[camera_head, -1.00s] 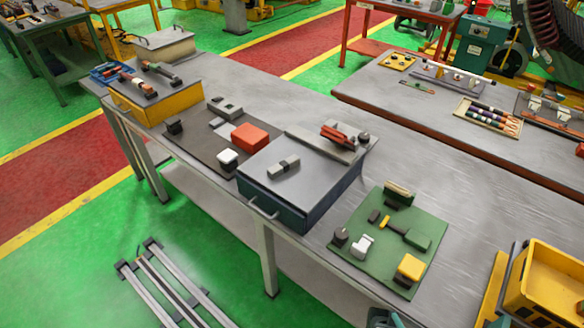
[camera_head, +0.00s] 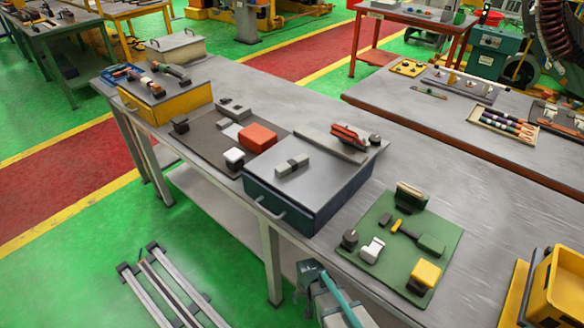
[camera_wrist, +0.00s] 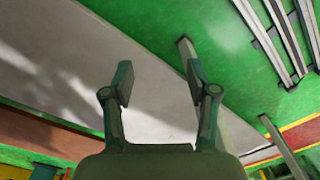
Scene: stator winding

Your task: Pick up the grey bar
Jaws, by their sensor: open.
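A small grey bar with a dark band (camera_head: 292,165) lies on the lid of a dark blue-grey box (camera_head: 310,191) on the bench. A longer flat grey strip (camera_head: 330,146) lies along the back of the same box, beside a red-handled tool (camera_head: 349,136). I cannot tell for sure which of the two is the task's bar. My gripper (camera_wrist: 159,82) is open and empty in the wrist view, with floor and a pale grey surface behind its fingers. My arm rises at the bottom of the head view, in front of the bench and apart from both pieces.
Left of the box are a red block (camera_head: 258,138) and a yellow drawer box (camera_head: 165,104). Right of it lies a green mat (camera_head: 392,262) with several small parts. A yellow bin (camera_head: 560,290) stands at far right. Metal rails (camera_head: 165,290) lie on the floor.

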